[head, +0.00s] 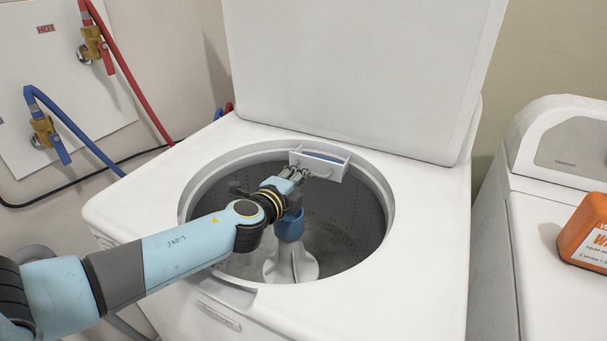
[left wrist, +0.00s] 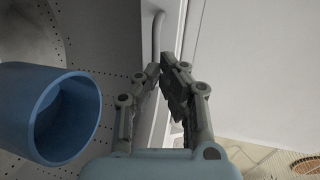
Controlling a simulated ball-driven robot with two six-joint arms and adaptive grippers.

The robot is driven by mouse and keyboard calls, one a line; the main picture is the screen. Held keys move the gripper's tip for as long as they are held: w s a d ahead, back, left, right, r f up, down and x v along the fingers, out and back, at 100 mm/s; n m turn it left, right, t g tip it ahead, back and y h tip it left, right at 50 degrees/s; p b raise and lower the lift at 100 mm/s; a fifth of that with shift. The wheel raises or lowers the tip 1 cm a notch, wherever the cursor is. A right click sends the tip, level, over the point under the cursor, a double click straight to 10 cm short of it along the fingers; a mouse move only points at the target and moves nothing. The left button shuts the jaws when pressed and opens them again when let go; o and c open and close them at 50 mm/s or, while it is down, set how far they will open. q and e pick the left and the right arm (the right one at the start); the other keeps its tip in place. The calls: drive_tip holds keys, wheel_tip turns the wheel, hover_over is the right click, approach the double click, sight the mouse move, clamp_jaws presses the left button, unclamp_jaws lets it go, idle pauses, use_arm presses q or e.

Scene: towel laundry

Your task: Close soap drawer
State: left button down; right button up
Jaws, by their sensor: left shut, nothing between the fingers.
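The soap drawer (head: 322,158) is a white tray with blue inside. It sticks out from the back rim of the washer's drum opening, so it stands open. My left gripper (head: 297,172) is shut and empty, with its fingertips at the drawer's front, beside the handle. In the left wrist view, the shut fingertips (left wrist: 160,68) are close to the pale handle bar (left wrist: 158,35). I cannot tell whether they touch the drawer. The fingers hide part of the drawer front. My right gripper is in neither view.
The washer (head: 425,215) has its lid (head: 350,70) raised behind the opening. The agitator's blue cup (head: 290,228) stands below my left gripper and shows large in the left wrist view (left wrist: 45,110). An orange detergent bottle (head: 586,235) lies on the right machine.

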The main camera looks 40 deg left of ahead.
sight(315, 160)
use_arm(q)
drive_tip(key=shift+x, duration=0.9)
drive_tip(key=x, duration=0.2)
drive_tip(key=b+x, duration=0.1)
drive_tip(key=x, duration=0.1)
drive_tip(key=r+b+x, duration=0.1)
drive_tip(key=x, duration=0.2)
drive_tip(key=shift+w+r, duration=0.1)
drive_tip(key=shift+w, duration=0.15)
drive_tip(key=shift+w+r, duration=0.15)
drive_tip(key=shift+r, duration=0.15)
drive_tip(key=shift+a, duration=0.1)
